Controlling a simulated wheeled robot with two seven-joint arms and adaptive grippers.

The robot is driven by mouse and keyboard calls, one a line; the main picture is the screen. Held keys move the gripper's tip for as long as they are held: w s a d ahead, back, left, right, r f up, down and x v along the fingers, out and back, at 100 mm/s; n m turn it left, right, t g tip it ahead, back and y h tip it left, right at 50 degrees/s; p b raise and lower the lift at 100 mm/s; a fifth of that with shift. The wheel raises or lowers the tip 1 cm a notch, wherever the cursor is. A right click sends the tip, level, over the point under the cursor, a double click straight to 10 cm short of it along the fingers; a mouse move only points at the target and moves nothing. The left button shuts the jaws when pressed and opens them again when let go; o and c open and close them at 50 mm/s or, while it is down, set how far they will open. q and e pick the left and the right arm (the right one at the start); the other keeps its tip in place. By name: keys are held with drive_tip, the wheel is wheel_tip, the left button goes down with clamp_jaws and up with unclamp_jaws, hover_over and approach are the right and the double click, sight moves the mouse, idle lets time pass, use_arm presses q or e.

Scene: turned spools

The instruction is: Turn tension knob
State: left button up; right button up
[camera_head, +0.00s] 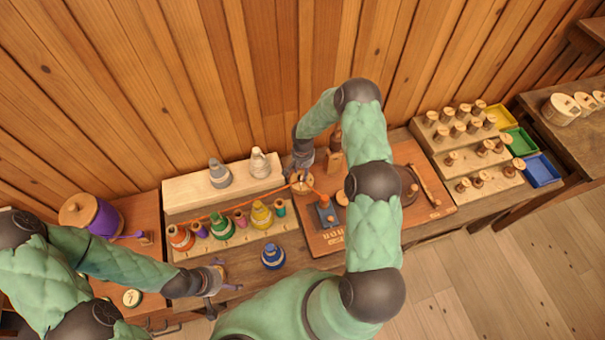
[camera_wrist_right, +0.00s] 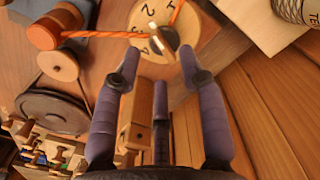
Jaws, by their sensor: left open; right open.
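The dial also shows in the head view (camera_head: 302,187), on the reddish wooden board. My right gripper (camera_wrist_right: 159,58) is open, with its fingertips on either side of the pointer's near end; I cannot tell whether they touch it. In the head view my right gripper (camera_head: 303,160) is just above the dial. My left gripper (camera_head: 218,277) is open and empty at the table's front, left of a blue spool (camera_head: 272,256).
An orange thread (camera_wrist_right: 98,34) runs across the dial. A wooden post (camera_wrist_right: 137,115) stands close between my right fingers. Several colored spools (camera_head: 220,225) stand on a pale rack at left. A stepped rack (camera_head: 450,150) and colored trays (camera_head: 541,169) are at right.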

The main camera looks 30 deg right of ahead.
sight(302, 177)
drive_tip(key=shift+f, duration=2)
clamp_jaws()
